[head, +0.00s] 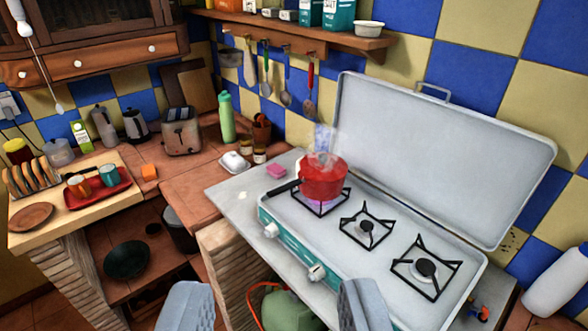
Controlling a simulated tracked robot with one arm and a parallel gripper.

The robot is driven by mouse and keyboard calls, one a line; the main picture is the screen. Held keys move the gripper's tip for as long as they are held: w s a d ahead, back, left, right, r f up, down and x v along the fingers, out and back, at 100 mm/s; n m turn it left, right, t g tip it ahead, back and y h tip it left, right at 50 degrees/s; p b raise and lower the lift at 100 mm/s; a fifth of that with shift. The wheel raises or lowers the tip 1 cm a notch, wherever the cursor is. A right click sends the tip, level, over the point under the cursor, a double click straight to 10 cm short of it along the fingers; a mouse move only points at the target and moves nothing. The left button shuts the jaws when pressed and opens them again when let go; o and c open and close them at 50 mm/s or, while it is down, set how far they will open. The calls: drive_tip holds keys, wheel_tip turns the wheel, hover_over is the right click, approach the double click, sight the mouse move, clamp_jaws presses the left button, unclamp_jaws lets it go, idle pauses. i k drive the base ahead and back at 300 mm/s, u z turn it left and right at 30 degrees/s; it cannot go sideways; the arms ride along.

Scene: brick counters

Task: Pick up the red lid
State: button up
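A red pot (323,182) with a dark handle pointing left sits on the left burner of the camping stove (400,215). A purple-pink flame glows under it and steam rises from its top. The pot's top looks red, but steam blurs it, so I cannot clearly tell a separate red lid from the pot. My gripper (275,288) shows as two pale blue fingers at the bottom edge, wide apart. It is open, with nothing between the fingers, and is nearer the camera than the stove, apart from the pot.
The stove's raised white cover (440,150) stands behind the burners. The other two burners are empty. A pink sponge (277,171), a butter dish (234,161) and a green bottle (226,117) stand left of the stove. Utensils hang below the wall shelf (300,35). A green gas bottle (290,310) is underneath.

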sight(340, 170)
drive_tip(key=u, duration=1.75)
drive_tip(key=i, duration=2.35)
drive_tip(key=z, duration=3.9)
